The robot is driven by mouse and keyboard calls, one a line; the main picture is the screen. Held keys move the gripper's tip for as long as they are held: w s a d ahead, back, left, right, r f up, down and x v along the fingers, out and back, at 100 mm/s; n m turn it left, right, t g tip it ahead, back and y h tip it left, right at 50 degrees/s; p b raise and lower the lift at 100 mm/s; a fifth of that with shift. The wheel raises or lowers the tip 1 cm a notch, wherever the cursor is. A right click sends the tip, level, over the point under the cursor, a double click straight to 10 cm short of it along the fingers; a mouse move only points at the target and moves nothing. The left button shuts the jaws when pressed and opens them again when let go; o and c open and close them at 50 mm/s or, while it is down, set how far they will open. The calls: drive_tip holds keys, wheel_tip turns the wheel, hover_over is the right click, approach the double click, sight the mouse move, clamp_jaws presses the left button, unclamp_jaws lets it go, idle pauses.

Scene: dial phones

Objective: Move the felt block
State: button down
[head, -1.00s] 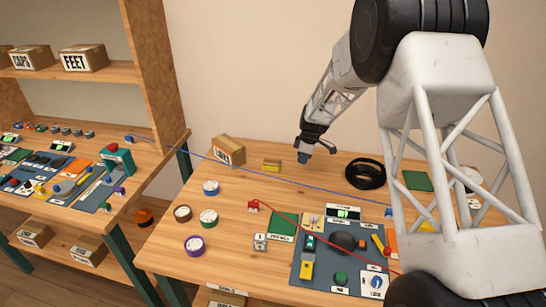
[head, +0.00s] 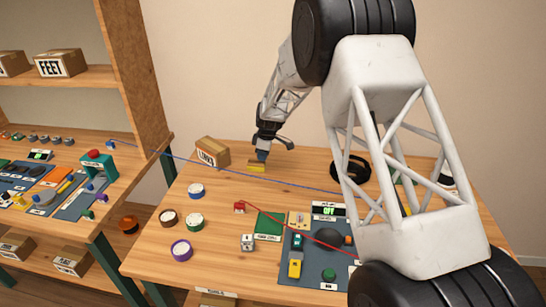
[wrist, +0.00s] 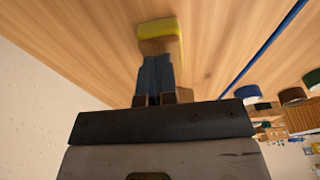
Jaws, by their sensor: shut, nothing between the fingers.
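A small yellow block with a brown side, which looks like the felt block (head: 257,168), lies near the back edge of the wooden table. It also shows at the top of the wrist view (wrist: 160,30). My gripper (head: 262,156) is directly by the block in the head view, pointing down, with its blue fingertips together and empty. In the wrist view the fingers (wrist: 154,72) end at the block's brown side. I cannot tell whether they touch it.
A cardboard box (head: 212,151) stands just left of the block. A blue cord (head: 300,183) runs across the table in front of it. A black ring-shaped thing (head: 350,170) lies to the right. Tape rolls (head: 196,191) and a phone-parts mat (head: 290,270) are nearer the front.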

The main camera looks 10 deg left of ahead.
sight(257, 162)
drive_tip(key=shift+a, duration=1.15)
drive_tip(key=shift+f, duration=0.95)
drive_tip(key=shift+s+d+f, duration=0.15)
drive_tip(key=shift+f, duration=0.05)
drive_tip(key=d, duration=2)
drive_tip(key=shift+s+d+f, duration=0.15)
drive_tip(key=shift+d+f, duration=0.15)
drive_tip(key=shift+d, duration=0.05)
drive_tip(key=shift+a+r, duration=0.15)
drive_tip(key=shift+r, duration=0.9)
drive_tip(key=shift+w, duration=0.2)
drive_tip(key=shift+r, duration=0.15)
